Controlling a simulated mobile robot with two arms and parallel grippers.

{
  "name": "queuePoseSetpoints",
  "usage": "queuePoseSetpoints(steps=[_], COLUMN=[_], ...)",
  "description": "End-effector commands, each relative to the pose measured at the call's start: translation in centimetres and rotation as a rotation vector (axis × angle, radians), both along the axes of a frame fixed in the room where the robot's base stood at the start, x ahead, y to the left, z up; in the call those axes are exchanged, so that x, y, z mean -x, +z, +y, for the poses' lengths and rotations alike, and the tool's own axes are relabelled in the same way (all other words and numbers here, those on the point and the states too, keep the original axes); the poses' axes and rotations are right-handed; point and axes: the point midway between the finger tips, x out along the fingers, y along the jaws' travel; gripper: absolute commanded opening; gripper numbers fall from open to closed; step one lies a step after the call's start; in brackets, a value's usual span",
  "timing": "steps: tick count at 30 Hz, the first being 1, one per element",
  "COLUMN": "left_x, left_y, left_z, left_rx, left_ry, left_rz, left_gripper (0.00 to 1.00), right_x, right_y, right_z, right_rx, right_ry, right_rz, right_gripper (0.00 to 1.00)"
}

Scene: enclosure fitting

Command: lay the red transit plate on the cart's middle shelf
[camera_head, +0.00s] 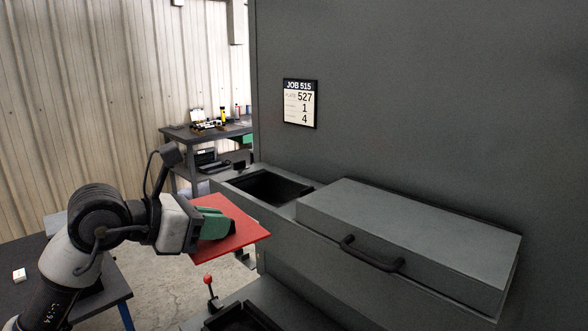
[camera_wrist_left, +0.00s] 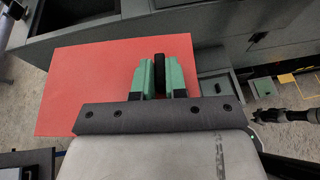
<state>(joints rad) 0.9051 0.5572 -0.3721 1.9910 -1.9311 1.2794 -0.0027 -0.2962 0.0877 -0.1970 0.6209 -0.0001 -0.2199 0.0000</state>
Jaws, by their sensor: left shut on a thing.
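The red transit plate (camera_head: 250,237) is held out flat, slightly tilted in the picture, in front of a grey machine. My left gripper (camera_head: 217,226), with green fingers, is shut on the plate near one edge. In the left wrist view the plate (camera_wrist_left: 90,88) spreads to the left of the green fingers (camera_wrist_left: 162,75), which hide part of it. The plate is clear of the floor and hides what lies directly beneath it. I cannot make out the cart or its middle shelf for certain. My right gripper is not in view.
The grey machine (camera_head: 430,120) fills the right, with a handled lid (camera_head: 410,225) and an open recess (camera_head: 265,188). A red-knobbed lever (camera_head: 208,281) stands below the plate. A dark table (camera_head: 30,265) is at lower left. A cluttered bench (camera_head: 240,128) stands behind.

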Motion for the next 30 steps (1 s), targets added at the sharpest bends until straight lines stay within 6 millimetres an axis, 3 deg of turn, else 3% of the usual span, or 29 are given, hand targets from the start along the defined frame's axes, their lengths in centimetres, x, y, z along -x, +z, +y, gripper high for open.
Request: queuePoseSetpoints(steps=[8, 18, 24, 30], left_x=[2.4, 7.4, 10.3, 11.5], left_y=[-8.2, -18.0, -21.8, -23.2], left_z=[0.7, 3.7, 5.4, 6.2], left_rx=[0.031, 0.039, 0.016, -0.002], left_ry=[-0.075, -0.072, -0.049, -0.040], left_rz=[0.002, -0.006, -0.004, -0.003], left_gripper=[0.00, 0.00, 0.00, 0.00], right_x=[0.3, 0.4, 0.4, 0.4], right_y=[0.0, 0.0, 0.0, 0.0], right_z=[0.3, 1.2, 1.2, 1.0], right_rx=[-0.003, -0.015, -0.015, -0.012], right_ry=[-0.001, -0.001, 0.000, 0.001], right_rz=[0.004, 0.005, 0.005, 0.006], right_gripper=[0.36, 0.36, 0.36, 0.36])
